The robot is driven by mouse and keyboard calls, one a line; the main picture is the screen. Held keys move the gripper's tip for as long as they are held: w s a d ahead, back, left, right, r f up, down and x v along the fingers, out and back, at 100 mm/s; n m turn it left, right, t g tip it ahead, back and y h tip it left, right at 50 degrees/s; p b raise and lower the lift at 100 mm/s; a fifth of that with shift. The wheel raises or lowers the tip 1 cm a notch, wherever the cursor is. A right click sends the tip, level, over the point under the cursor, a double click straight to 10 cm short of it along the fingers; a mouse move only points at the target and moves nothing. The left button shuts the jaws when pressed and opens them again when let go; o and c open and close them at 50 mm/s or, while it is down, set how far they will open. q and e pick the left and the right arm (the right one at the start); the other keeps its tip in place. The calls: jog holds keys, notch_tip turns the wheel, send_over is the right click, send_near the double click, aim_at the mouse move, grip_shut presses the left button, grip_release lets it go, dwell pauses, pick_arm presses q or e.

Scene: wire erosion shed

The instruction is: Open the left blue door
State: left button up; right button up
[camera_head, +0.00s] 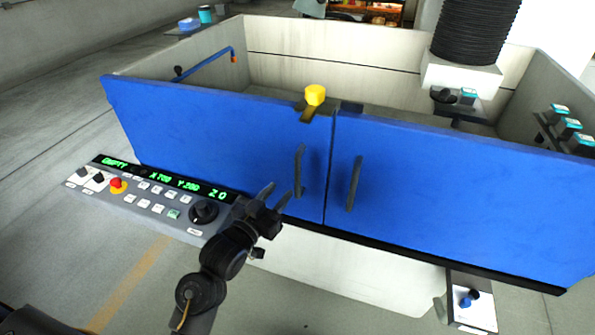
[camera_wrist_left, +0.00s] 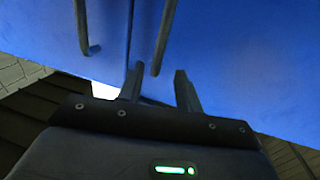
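The left blue door (camera_head: 215,135) is closed, its right edge meeting the right blue door (camera_head: 450,195) at a narrow seam. Its dark upright handle (camera_head: 299,171) stands near that seam. A yellow knob (camera_head: 315,95) on a bracket sits at the top edge by the seam. My left gripper (camera_head: 279,193) is open and empty, just left of and below the left handle, apart from it. The left wrist view shows the open fingers (camera_wrist_left: 159,84) before the blue doors, with two dark handles above them. My right gripper is not in view.
A control panel (camera_head: 150,192) with a green display, buttons and a red knob juts out below the left door. The right door has its own handle (camera_head: 354,184). A small box with a blue knob (camera_head: 469,299) is low at right. Floor is clear at lower left.

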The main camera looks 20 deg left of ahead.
aim_at(296, 173)
pick_arm(q)
jog(key=p+x, duration=0.2)
jog(key=x, duration=0.8)
jog(key=shift+w, duration=0.1)
grip_shut()
